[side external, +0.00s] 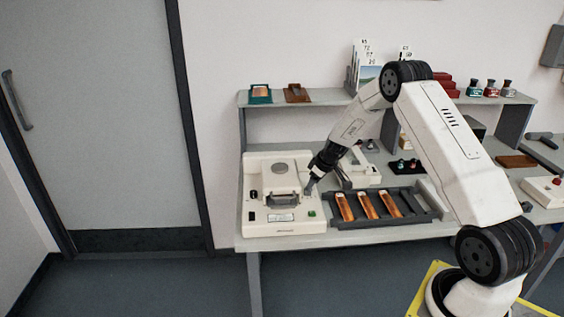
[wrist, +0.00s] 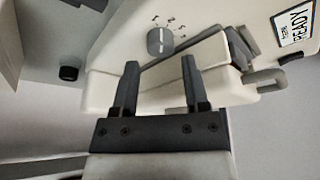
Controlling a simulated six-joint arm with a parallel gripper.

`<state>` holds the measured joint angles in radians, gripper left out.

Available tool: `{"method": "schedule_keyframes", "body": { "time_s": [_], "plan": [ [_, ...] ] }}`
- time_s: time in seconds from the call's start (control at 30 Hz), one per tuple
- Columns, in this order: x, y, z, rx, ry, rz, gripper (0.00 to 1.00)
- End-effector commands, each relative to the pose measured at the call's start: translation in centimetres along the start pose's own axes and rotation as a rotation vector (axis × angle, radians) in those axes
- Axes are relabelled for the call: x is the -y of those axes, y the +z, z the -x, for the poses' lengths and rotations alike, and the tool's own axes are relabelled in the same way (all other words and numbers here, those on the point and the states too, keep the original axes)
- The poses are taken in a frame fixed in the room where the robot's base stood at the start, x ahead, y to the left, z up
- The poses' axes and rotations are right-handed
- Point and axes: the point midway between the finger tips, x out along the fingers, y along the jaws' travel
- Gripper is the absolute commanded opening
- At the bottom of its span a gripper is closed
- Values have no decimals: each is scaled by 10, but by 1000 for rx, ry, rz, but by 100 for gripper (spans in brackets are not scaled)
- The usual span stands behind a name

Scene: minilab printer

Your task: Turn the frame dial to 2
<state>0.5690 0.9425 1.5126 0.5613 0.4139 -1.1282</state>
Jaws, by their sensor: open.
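The frame dial (wrist: 160,41) is a round grey knob with a pale pointer line, on the white face of the printer (wrist: 115,55). Small numerals stand around part of it; I cannot read surely which one the line points at. My gripper (wrist: 160,64) is open and empty. In the wrist view the dial appears between and beyond the two dark fingertips, apart from them. In the side view my gripper (side external: 310,188) is at the right side of the white printer (side external: 262,222), and the dial is not discernible there.
In the wrist view a READY label (wrist: 294,27), a black knob (wrist: 69,73) and a dark slot part (wrist: 240,48) are on the printer. In the side view a dark rack (side external: 407,222) with orange strips is right of the printer. A shelf (side external: 325,97) runs behind.

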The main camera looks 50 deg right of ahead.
Motion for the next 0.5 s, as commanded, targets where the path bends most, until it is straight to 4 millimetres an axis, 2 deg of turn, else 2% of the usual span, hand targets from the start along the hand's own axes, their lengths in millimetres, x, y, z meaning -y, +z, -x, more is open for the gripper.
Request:
{"method": "schedule_keyframes", "body": {
  "time_s": [0.2,0.5],
  "plan": [
    [1,0,-22,1,0,1,58],
    [0,0,-35,0,0,0,58]
  ]
}}
